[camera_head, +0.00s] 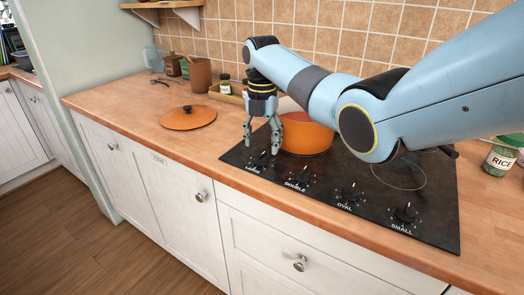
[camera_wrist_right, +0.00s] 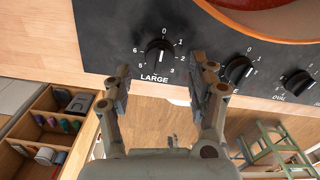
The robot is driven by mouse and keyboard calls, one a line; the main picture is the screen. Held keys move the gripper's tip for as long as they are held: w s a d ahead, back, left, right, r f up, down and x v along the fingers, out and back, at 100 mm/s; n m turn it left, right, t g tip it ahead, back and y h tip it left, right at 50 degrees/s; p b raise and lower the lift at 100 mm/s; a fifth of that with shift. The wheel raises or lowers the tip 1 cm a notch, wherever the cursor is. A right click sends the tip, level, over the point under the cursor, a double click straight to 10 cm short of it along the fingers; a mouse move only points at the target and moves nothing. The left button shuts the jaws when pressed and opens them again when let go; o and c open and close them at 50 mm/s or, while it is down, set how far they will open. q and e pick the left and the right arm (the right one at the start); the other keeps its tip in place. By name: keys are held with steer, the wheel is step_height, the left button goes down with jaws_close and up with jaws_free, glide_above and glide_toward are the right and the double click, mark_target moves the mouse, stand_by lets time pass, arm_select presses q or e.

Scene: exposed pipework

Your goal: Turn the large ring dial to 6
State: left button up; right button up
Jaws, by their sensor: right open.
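The large ring dial (camera_wrist_right: 156,52) is a black knob on the black hob, with LARGE printed below it and numbers around it in the right wrist view. In the head view the dial (camera_head: 262,160) sits at the hob's left front corner, between and below my fingertips. My right gripper (camera_head: 262,148) is open and empty, pointing down above the dial. In the wrist view its fingers (camera_wrist_right: 160,82) stand apart on either side of the dial's lower area. My left gripper is not in view.
An orange pot (camera_head: 306,137) stands on the hob (camera_head: 400,215) close behind my right gripper. The double (camera_head: 302,176), oval (camera_head: 350,195) and small (camera_head: 405,213) dials run along the front. An orange lid (camera_head: 188,118) lies on the counter at left, with clear wood around it.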

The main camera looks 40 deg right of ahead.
mark_target(262, 154)
steer(key=shift+f, duration=1.7)
steer(key=shift+c, duration=0.3)
steer(key=c, duration=1.1)
